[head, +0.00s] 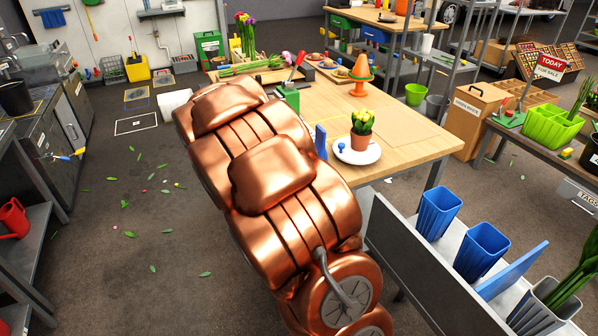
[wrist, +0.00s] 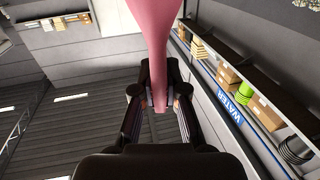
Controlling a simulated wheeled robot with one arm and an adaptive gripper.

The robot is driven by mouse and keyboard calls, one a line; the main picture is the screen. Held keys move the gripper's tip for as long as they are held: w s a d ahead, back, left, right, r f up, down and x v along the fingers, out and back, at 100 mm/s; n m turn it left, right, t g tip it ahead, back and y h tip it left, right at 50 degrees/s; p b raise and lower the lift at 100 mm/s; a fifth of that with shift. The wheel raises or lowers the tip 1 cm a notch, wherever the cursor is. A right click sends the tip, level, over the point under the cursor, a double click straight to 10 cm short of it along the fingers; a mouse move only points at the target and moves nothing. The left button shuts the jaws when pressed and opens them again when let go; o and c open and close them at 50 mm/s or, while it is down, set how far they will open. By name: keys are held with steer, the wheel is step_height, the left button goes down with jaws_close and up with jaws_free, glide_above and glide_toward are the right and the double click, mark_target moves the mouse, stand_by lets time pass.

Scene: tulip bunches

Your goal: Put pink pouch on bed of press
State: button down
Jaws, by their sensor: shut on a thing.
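In the wrist view, my gripper (wrist: 160,99) is shut on a smooth pink thing, which I take as the pink pouch (wrist: 155,35). It is narrow between the fingers and widens toward the top edge of the picture, where it is cut off. In the head view my copper arm hides my gripper, and I cannot make out the pouch. A green device with a red lever, likely the press (head: 291,98), stands on the wooden table (head: 390,110) just right of my arm. My arm covers part of it, and its bed cannot be made out.
A potted yellow plant on a white plate (head: 357,151) and an orange cone (head: 361,73) stand on the table. Blue bins (head: 439,210) stand front right. The floor at left is mostly open, with scattered leaves.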

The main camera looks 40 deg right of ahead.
steer(key=s+d+f+m+h+b, duration=0.15)
steer(key=s+d+f+b, duration=0.25)
steer(key=s+d, duration=0.7)
steer(key=s+d+f+m+h+b, duration=0.1)
steer(key=s+d+f+h+b, duration=0.2)
steer(key=s+d, duration=0.85)
steer(key=w+d+f+p, duration=0.2)
steer(key=w+d+p, duration=0.2)
steer(key=w+d, duration=0.1)
steer(key=w+d+f+p, duration=0.3)
steer(key=w+d, duration=0.1)
steer(key=w, duration=0.4)
steer(key=shift+w+d+f+g+y+p, duration=0.25)
steer(key=shift+d+f+g+y+p, duration=0.1)
steer(key=shift+d+g+y, duration=0.1)
steer(key=shift+f, duration=0.15)
steer(key=c, duration=1.2)
jaws_free()
